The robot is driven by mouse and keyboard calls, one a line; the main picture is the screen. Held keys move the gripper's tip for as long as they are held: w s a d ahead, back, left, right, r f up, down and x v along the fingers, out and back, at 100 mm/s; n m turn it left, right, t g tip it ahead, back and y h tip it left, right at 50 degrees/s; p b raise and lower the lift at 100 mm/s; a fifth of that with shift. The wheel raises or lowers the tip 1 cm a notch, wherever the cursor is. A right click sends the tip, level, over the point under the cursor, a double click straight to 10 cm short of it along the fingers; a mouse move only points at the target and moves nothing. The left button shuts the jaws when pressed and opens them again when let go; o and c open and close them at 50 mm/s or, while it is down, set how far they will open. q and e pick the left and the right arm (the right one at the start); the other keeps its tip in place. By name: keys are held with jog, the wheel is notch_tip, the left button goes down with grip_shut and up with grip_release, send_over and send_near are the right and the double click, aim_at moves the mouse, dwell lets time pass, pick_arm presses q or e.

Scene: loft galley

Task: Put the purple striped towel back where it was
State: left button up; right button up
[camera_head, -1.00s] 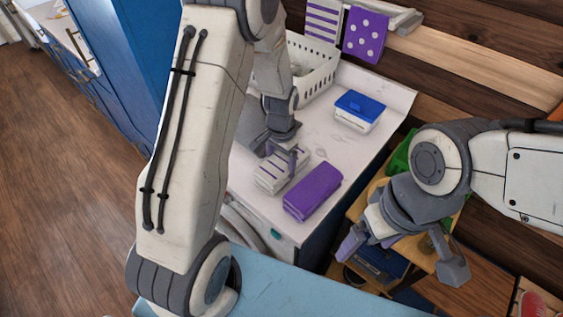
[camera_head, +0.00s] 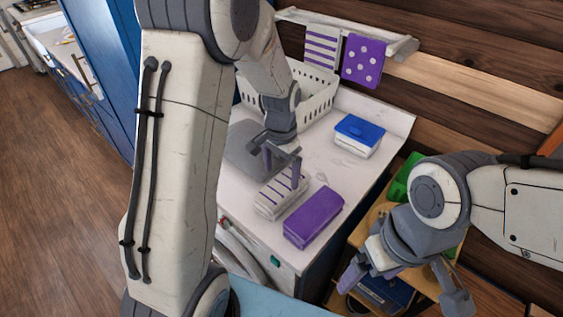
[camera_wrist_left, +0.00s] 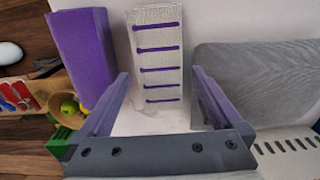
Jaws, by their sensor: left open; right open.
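A folded white towel with purple stripes (camera_head: 270,208) lies on the white counter. It also shows in the left wrist view (camera_wrist_left: 157,55), ahead of the fingertips. A second white towel with purple stripes (camera_head: 321,46) hangs on the wall rail (camera_head: 400,45). My right gripper (camera_head: 403,288) is open and empty in front of the wooden shelf.
A folded purple towel (camera_head: 313,217) lies beside the striped one, a flat grey cloth (camera_head: 247,148) on the other side. A white basket (camera_head: 318,98) and a blue-lidded box (camera_head: 358,135) stand farther back. A purple dotted towel (camera_head: 363,61) hangs on the rail.

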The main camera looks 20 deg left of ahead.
aim_at(281, 185)
pick_arm(q)
notch_tip(281, 185, up, 5)
jog(key=shift+r, duration=0.1)
dwell(0.4)
notch_tip(281, 185, down, 12)
jog(key=shift+f+p, duration=0.1)
jog(key=shift+p, duration=0.7)
jog(key=shift+r, duration=0.2)
jog(key=shift+r+b, duration=0.4)
jog(key=shift+r, duration=1.15)
